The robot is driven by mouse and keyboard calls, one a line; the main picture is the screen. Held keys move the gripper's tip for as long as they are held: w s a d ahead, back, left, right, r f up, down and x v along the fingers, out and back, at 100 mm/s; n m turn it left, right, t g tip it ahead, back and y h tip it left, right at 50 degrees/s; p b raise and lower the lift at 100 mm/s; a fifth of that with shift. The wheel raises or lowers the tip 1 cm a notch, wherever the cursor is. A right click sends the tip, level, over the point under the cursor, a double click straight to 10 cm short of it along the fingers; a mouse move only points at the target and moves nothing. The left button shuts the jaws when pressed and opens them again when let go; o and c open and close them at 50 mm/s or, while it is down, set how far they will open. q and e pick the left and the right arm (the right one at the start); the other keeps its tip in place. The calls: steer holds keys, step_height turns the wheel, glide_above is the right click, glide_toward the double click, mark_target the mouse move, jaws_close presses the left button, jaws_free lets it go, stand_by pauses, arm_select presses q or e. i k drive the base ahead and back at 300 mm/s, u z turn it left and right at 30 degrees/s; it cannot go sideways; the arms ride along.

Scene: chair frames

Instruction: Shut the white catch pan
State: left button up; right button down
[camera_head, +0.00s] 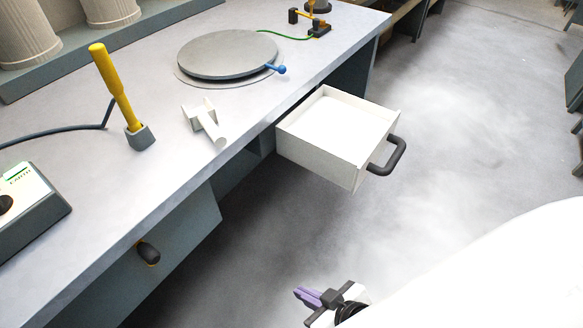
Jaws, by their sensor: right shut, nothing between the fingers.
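The white catch pan (323,159) is a drawer-like box that stands pulled out from under the front edge of the workbench. Its dark, curved handle (388,157) sticks out from its front panel. The inside of the pan looks empty. My right gripper (305,296) is low in the view, with purple fingertips, below the pan and nearer to me. It is shut and empty, well apart from the handle. My white arm fills the lower right corner. My left gripper is not in view.
The grey workbench (80,214) runs along the left. On it are a round grey plate (228,54), a yellow-handled tool (116,88) in a holder, a white piece (205,124) and a control box (24,205). A dark-knobbed drawer (178,240) is at lower left. The floor right of the pan is clear.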

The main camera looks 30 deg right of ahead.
mark_target(339, 136)
steer(key=u, duration=1)
steer(key=k, duration=0.95)
steer(key=z, duration=1.4)
steer(key=i, duration=0.55)
